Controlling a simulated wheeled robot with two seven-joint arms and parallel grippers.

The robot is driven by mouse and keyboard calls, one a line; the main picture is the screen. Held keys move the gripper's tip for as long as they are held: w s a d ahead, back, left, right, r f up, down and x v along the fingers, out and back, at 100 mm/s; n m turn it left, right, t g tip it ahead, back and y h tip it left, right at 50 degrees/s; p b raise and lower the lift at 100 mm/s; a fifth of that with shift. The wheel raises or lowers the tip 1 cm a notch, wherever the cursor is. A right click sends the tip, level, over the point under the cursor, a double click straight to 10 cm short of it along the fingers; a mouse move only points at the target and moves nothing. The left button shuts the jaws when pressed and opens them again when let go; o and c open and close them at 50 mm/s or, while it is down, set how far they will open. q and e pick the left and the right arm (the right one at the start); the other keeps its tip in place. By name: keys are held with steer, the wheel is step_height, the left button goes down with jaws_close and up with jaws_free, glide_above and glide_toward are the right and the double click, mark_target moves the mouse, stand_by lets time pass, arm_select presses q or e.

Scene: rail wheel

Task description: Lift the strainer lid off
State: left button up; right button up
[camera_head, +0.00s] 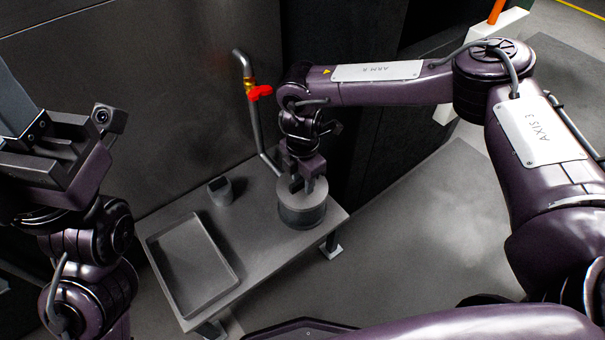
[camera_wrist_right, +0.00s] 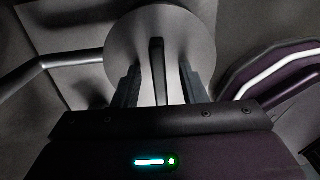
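The strainer (camera_head: 302,217) is a grey cylinder standing at the right end of the metal table in the head view. Its round lid (camera_wrist_right: 199,32) fills the upper middle of the right wrist view and carries a dark upright bar handle (camera_wrist_right: 157,72). My right gripper (camera_head: 308,187) points down over the lid. In the right wrist view its two fingers (camera_wrist_right: 159,85) are apart, one on each side of the handle, with gaps showing. My left gripper (camera_head: 40,150) is raised at the left of the head view, away from the table; its finger opening is unclear.
The table (camera_head: 252,245) also holds a shallow grey tray (camera_head: 233,277) at its left and a small dark block (camera_head: 220,192) near the back. A pipe with a red valve handle (camera_head: 260,93) rises behind the table. Floor to the right is clear.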

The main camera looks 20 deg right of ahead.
mark_target(302, 179)
jaws_close()
stand_by(0.5)
steer(key=shift+r, duration=0.15)
steer(key=shift+r+p, duration=1.1)
steer(key=shift+p, duration=0.25)
step_height(302, 179, up, 4)
steer(key=p, duration=0.4)
steer(key=shift+p, duration=0.3)
